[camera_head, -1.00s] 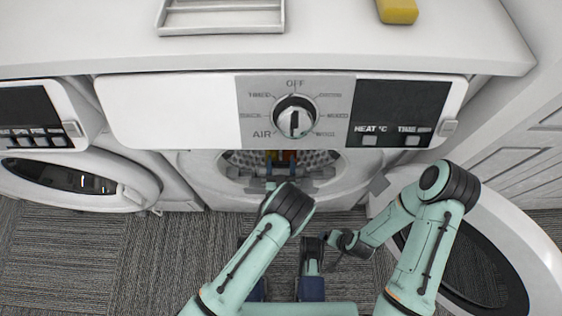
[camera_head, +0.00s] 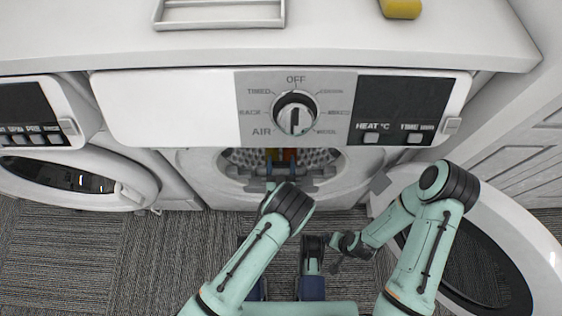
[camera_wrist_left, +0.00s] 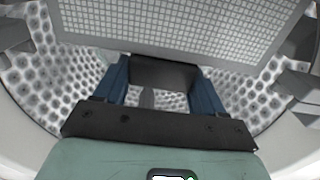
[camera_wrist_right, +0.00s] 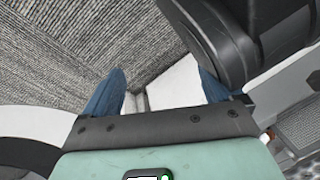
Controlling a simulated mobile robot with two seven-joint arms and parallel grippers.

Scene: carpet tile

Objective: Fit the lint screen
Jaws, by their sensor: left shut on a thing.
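The lint screen (camera_wrist_left: 180,22) is a pale fine-mesh panel across the top of the left wrist view, with a dark tab (camera_wrist_left: 165,75) at its near edge. My left gripper (camera_wrist_left: 162,72) is shut on that tab between its blue fingers. In the head view my left gripper (camera_head: 280,168) is at the dryer's round opening (camera_head: 225,190). The screen is hard to make out there, and I cannot tell whether it touches its seat. My right gripper (camera_wrist_right: 160,85) is open and empty, its blue fingers wide apart over carpet and a white surface.
The dryer door (camera_head: 545,250) stands open at the right, near my right arm. The control panel (camera_head: 170,110) and worktop (camera_head: 345,40) overhang the opening. A grey tray (camera_head: 220,24) and a yellow block (camera_head: 401,8) lie on top. A second machine (camera_head: 80,180) stands at the left.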

